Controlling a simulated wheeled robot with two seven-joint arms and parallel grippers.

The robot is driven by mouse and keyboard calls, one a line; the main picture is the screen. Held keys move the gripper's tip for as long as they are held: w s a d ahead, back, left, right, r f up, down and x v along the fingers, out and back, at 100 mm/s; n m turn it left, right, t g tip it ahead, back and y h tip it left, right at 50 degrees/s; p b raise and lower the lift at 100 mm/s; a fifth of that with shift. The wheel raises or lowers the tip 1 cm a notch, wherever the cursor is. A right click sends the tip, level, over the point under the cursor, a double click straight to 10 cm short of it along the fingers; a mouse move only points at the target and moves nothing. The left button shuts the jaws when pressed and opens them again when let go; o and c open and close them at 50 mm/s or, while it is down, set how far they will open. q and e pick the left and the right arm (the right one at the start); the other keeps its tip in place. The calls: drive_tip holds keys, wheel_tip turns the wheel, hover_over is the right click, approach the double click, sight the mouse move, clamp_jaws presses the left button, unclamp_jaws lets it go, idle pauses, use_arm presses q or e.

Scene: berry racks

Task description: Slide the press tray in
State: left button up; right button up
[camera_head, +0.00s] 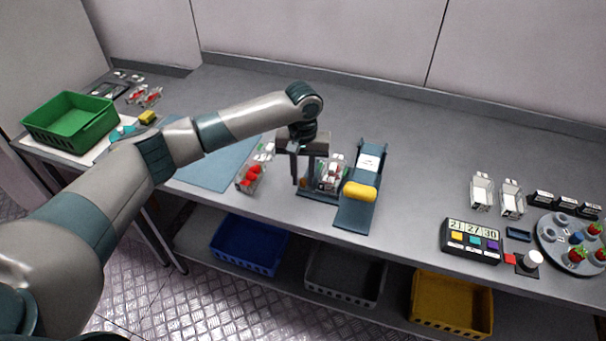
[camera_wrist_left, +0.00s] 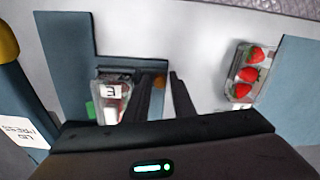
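The press (camera_head: 368,165) is a dark teal frame with a yellow roller-like handle (camera_head: 359,192). Its low teal tray (camera_head: 318,197) juts out to the left, and a clear punnet (camera_head: 331,172) stands there. In the left wrist view the punnet (camera_wrist_left: 113,88) has a white label, beside the teal tray (camera_wrist_left: 66,60). A small orange-brown knob (camera_wrist_left: 160,80) is at the tray's left side. My left gripper (camera_head: 303,182) points down there, fingers apart, tips on either side of the knob; a narrow gap shows in the left wrist view (camera_wrist_left: 165,78). My right gripper is not in view.
A strawberry punnet (camera_head: 250,178) stands left of my left gripper by a blue mat (camera_head: 210,170). A green crate (camera_head: 70,122) is at far left. A button box (camera_head: 471,241), clear punnets and a round berry plate (camera_head: 560,240) are at right. Open tabletop lies behind the press.

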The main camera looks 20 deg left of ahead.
sight(338, 184)
use_arm(q)
clamp_jaws()
drive_tip(key=d+p, duration=0.3)
drive_tip(key=d, duration=0.6)
drive_tip(key=shift+s+r+p, duration=0.1)
drive_tip(key=shift+r+p, duration=0.05)
drive_tip(key=shift+p, duration=0.25)
drive_tip(key=shift+d, duration=0.25)
unclamp_jaws()
drive_tip(key=shift+d, duration=0.1)
